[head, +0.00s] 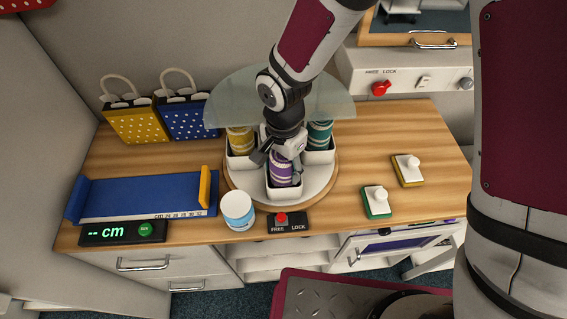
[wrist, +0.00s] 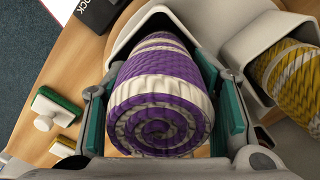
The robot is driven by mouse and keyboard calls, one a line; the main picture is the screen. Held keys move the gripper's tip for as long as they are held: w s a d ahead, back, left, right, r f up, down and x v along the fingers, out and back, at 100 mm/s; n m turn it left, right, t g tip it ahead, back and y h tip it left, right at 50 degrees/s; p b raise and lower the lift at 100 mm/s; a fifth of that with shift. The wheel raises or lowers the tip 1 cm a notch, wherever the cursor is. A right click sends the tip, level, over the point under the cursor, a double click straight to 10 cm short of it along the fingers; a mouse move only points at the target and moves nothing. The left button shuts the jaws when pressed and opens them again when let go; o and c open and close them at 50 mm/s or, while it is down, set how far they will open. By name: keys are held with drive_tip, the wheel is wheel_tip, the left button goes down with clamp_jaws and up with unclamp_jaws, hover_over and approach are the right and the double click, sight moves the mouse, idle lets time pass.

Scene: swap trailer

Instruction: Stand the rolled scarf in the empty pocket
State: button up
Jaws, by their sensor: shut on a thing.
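The rolled scarf in my gripper (head: 281,160) is purple with cream stripes (head: 280,172). My gripper is shut on it, with a finger on each side. In the wrist view the scarf (wrist: 158,105) shows its spiral end toward the camera. It stands roughly upright at the front white pocket (head: 284,192) of the round turntable (head: 318,188), its lower part behind the pocket's front wall. Whether it touches the pocket floor is hidden. A yellow scarf (head: 240,140) stands in the left pocket and a teal scarf (head: 319,134) in the right pocket.
A clear curved screen (head: 235,102) stands over the turntable's back. A white-and-blue jar (head: 238,211) and a FREE/LOCK switch (head: 288,222) with a red knob sit close in front. A blue measuring tray (head: 145,194) lies left; green (head: 376,202) and yellow (head: 408,170) knobbed blocks lie right.

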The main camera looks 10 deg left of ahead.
drive_tip(key=shift+f, duration=0.15)
drive_tip(key=o, duration=0.9)
drive_tip(key=shift+o, duration=0.2)
wheel_tip(320, 180, up, 12)
drive_tip(key=shift+r+b, duration=0.2)
drive_tip(key=shift+b, duration=0.25)
drive_tip(key=shift+d, duration=0.1)
